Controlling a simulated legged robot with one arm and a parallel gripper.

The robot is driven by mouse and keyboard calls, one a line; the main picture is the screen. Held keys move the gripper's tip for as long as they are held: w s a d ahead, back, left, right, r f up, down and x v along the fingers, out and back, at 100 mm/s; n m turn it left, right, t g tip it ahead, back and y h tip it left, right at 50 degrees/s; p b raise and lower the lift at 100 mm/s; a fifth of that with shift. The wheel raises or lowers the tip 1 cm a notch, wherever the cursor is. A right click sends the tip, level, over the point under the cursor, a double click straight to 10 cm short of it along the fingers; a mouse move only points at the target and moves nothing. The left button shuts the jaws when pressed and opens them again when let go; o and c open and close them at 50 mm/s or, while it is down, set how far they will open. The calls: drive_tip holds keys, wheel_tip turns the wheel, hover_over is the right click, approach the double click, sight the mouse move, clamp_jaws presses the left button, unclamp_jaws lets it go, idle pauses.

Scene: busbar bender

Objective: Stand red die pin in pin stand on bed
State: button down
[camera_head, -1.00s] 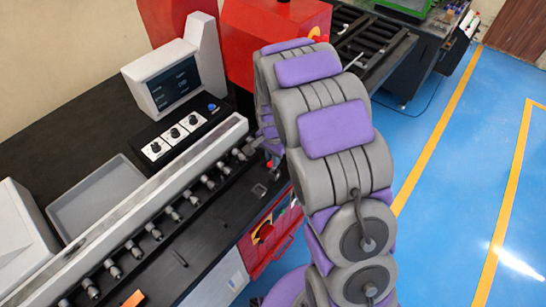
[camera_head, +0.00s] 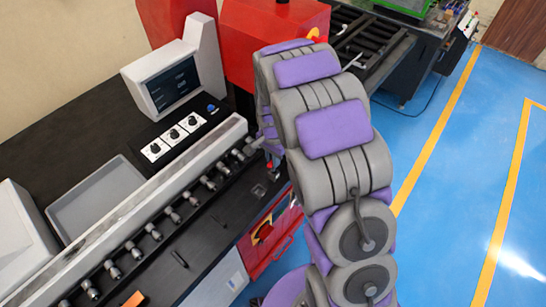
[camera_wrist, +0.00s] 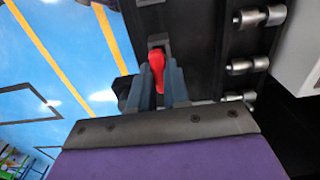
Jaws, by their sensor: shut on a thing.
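The red die pin (camera_wrist: 157,62) shows in the wrist view between the two blue-grey fingers of my gripper (camera_wrist: 157,84). My gripper is shut on it. The pin's far end lies close to a small dark grey block (camera_wrist: 158,40) on the black bed (camera_wrist: 202,45); this may be the pin stand, and I cannot tell whether they touch. A small metallic fitting (camera_head: 259,190) sits on the bed near there.
A row of metal rollers (camera_head: 153,231) runs along the bed beside a long pale rail (camera_head: 150,197). A control screen (camera_head: 172,84), a knob panel (camera_head: 174,139) and a grey tray (camera_head: 97,197) stand behind. An orange piece (camera_head: 134,299) lies near the front.

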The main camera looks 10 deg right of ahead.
drive_tip(key=shift+f+b, duration=0.3)
drive_tip(key=shift+f, duration=1.45)
idle(0.5)
drive_tip(key=c, duration=1)
unclamp_jaws()
drive_tip(key=shift+r, duration=0.1)
wheel_tip(320, 180, up, 17)
drive_tip(key=shift+r, duration=0.1)
